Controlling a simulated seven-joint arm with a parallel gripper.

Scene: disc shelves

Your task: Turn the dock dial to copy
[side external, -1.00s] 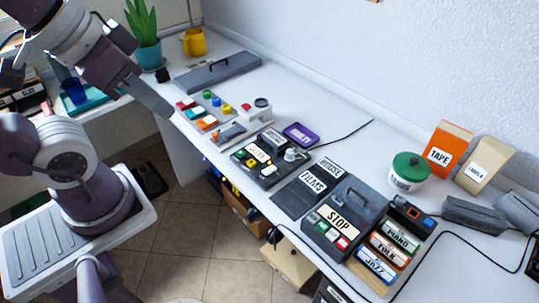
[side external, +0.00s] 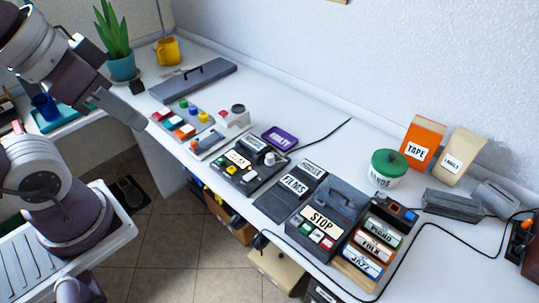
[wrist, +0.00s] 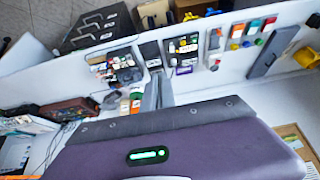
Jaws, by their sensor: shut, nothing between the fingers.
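A dark dock (side external: 248,166) with a pale label, a green and a yellow button lies near the front edge of the white counter, mid-picture in the side view. A silver round dial (side external: 269,158) stands on its right part; its setting is too small to read. In the wrist view, a dark panel (wrist: 184,47) that looks like this dock lies beyond the fingers. My gripper (side external: 143,124) is shut and empty, in the air at the counter's front left, well left of the dock and apart from it. The fingers also show in the wrist view (wrist: 158,92).
A grey STOP unit (side external: 322,220) and FILMS panels (side external: 293,187) lie right of the dock. A purple tray (side external: 281,138) is behind it. A black cable runs along the counter; the counter's back middle is clear.

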